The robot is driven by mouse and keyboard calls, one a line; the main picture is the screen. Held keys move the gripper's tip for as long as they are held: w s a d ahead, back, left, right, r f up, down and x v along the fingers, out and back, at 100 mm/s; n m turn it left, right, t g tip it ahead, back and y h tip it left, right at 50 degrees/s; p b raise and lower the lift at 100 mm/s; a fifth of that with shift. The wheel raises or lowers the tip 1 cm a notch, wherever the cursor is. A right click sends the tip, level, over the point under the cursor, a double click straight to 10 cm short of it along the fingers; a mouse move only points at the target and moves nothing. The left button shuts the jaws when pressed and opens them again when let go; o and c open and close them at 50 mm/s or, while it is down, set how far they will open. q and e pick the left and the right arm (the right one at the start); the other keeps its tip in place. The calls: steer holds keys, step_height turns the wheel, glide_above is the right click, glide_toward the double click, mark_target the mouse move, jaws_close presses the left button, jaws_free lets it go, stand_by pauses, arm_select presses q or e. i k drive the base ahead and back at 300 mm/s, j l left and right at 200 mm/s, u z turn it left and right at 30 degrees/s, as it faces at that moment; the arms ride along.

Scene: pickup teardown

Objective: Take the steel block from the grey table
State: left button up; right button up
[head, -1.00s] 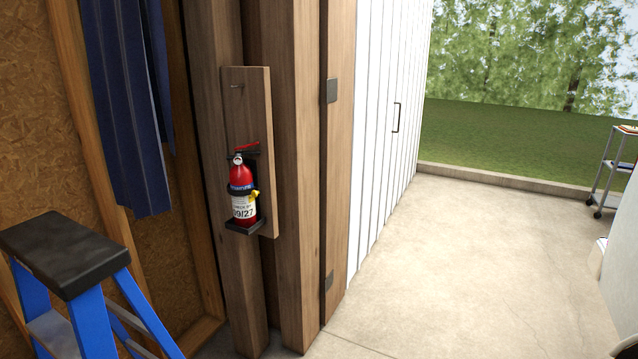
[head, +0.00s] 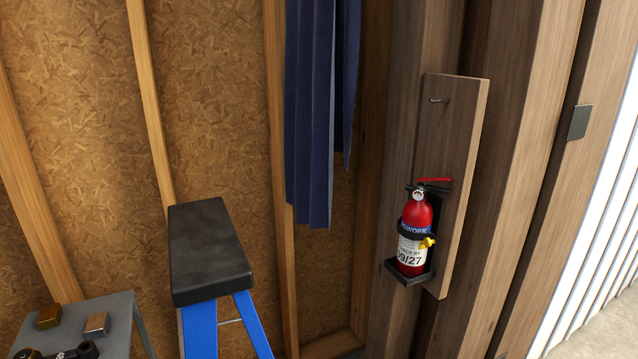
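The steel block (head: 96,324) is a small silvery block lying on the grey table (head: 119,316) at the lower left of the head view. A brass-coloured block (head: 47,316) lies to its left on the same table. A black object (head: 84,350), cut off by the bottom edge, lies in front of the steel block; I cannot tell what it is. Neither of my grippers is in view.
A blue stepladder with a black top (head: 205,250) stands just right of the table. A red fire extinguisher (head: 412,240) hangs on a wooden post further right. Blue cloth (head: 310,110) hangs before the chipboard wall (head: 215,100). Little floor shows.

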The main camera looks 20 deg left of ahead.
mark_target(97, 324)
steer(key=i+u, duration=0.15)
steer(key=u, duration=0.3)
steer(key=i+u, duration=0.1)
steer(key=u, duration=0.3)
steer(key=i+u, duration=0.15)
steer(key=u, duration=0.3)
steer(key=i+l+u, duration=0.1)
steer(key=u, duration=0.3)
steer(key=i+l+u, duration=0.1)
steer(key=u, duration=0.35)
steer(key=i+l+u, duration=0.1)
steer(key=l+u, duration=0.15)
steer(key=u, duration=0.2)
steer(key=i+l+u, duration=0.15)
steer(key=u, duration=0.25)
steer(key=l+u, duration=0.4)
steer(key=i+j, duration=0.05)
steer(key=j, duration=0.05)
